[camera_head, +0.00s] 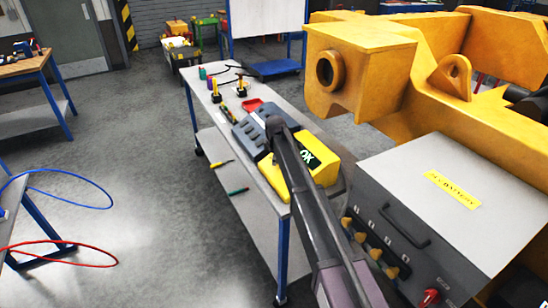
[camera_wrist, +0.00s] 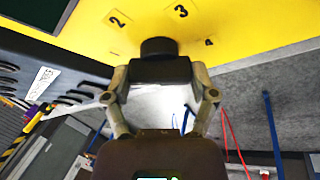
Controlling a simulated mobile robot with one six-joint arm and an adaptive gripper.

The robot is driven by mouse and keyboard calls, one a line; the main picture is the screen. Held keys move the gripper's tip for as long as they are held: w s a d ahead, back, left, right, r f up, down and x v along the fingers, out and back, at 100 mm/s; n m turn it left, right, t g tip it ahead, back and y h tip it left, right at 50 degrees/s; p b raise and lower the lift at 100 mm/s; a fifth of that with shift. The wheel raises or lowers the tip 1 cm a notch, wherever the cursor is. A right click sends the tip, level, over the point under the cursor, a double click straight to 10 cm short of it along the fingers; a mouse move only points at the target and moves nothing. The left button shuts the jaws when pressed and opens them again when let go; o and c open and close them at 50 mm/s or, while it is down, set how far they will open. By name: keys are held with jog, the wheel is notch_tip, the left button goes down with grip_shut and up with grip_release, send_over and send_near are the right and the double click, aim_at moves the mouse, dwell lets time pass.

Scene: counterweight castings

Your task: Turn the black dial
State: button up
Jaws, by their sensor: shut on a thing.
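In the wrist view, the black dial (camera_wrist: 158,46) stands out from a yellow panel (camera_wrist: 235,22) marked with the numbers 2, 3 and 4. My gripper (camera_wrist: 160,76) has one finger on each side of the dial's black block-shaped front part and is shut on it. The dial's pointer mark cannot be made out.
A grey control box (camera_head: 440,205) with knobs stands close at right, with a large yellow casting (camera_head: 365,60) behind. Blue and red cables lie at left. Floor left of the trolley is open.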

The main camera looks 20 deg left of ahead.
jog(key=m+t, duration=0.1)
jog(key=m, duration=0.1)
jog(key=m+t+b, duration=0.1)
jog(key=m, duration=0.2)
jog(key=shift+t+b, duration=0.3)
jog(key=shift+w+m+t+h+b, duration=0.15)
jog(key=shift+m+t+b, duration=0.25)
jog(key=shift+m, duration=0.8)
jog(key=shift+s+m+t+h+b, duration=0.2)
jog(key=shift+m+t, duration=0.3)
jog(key=shift+m, duration=0.7)
jog(key=o, duration=1)
jog(key=shift+r, duration=0.1)
